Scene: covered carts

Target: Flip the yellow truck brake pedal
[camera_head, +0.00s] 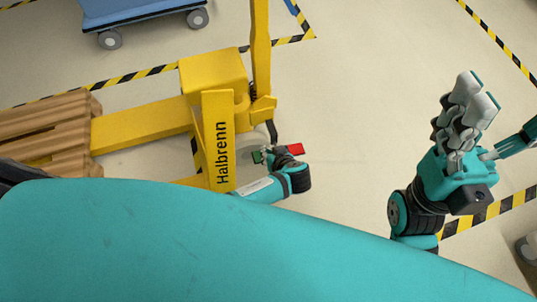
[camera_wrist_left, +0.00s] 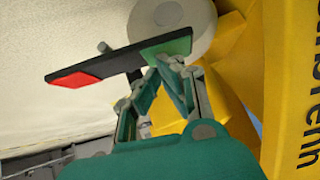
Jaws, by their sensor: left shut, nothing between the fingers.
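The yellow pallet truck (camera_head: 218,140), marked "Halbrenn", stands left of centre in the head view. Its brake pedal (camera_head: 295,149) is a dark bar with a red end and a green end, low beside the truck. In the left wrist view the pedal (camera_wrist_left: 122,60) lies tilted, red end lower left, green end upper right. My left gripper (camera_head: 266,154) is shut and empty at the green end; its fingertips (camera_wrist_left: 165,62) appear close under it, contact unclear. My right gripper (camera_head: 466,115) is raised at the right, away from the pedal, its opening unclear.
A wooden pallet (camera_head: 45,125) sits on the truck's forks at the left. A blue cart (camera_head: 140,12) with grey wheels stands at the top left. Black-and-yellow tape marks the floor. The floor right of the pedal is clear. My large teal arm link covers the bottom.

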